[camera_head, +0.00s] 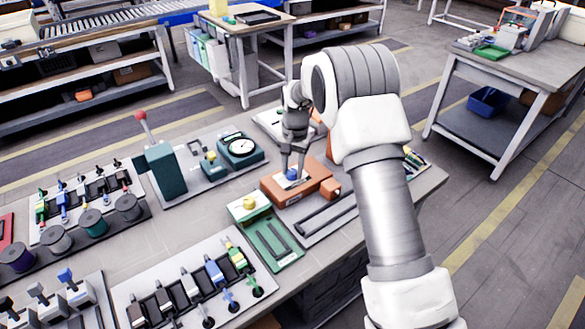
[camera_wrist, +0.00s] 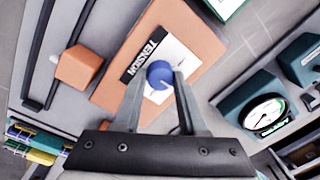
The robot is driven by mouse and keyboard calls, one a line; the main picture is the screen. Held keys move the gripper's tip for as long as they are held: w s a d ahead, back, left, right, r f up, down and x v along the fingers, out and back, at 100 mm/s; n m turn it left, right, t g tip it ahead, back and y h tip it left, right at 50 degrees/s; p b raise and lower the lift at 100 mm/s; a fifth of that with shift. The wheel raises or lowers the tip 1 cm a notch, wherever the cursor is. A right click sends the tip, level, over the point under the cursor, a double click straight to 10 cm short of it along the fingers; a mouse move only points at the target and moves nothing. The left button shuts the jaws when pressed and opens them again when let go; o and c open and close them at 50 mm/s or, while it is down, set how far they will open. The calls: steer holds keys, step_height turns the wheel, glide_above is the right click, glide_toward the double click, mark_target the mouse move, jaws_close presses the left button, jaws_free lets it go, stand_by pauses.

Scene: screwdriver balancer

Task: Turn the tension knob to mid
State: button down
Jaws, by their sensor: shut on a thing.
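The tension knob (camera_wrist: 160,76) is a small blue round knob with a light pointer mark. It sits on a white plate with a black TENSION label (camera_wrist: 143,60), on an orange-brown box (camera_wrist: 122,78). The scale marks on the plate are too small to read. In the head view the knob (camera_head: 292,174) shows between my fingers, on top of the orange box (camera_head: 270,190). My gripper (camera_wrist: 160,82) is shut on the knob, with one finger on each side. In the head view my gripper (camera_head: 292,168) points down at the box from above.
A dial gauge (camera_head: 241,147) on a teal base stands left of the box. A teal block with a red-tipped lever (camera_head: 165,172) is further left. A green tray (camera_head: 270,245) with a yellow knob lies in front. A small orange block (camera_head: 330,188) sits close on the right.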

mark_target(295, 172)
stand_by(0.3)
steer(key=shift+c, duration=2.3)
jaws_free()
step_height(295, 172, up, 17)
steer(key=p, duration=0.1)
steer(key=shift+s+d+r+p, duration=0.2)
steer(key=shift+d+p, duration=0.15)
steer(key=shift+d, duration=0.05)
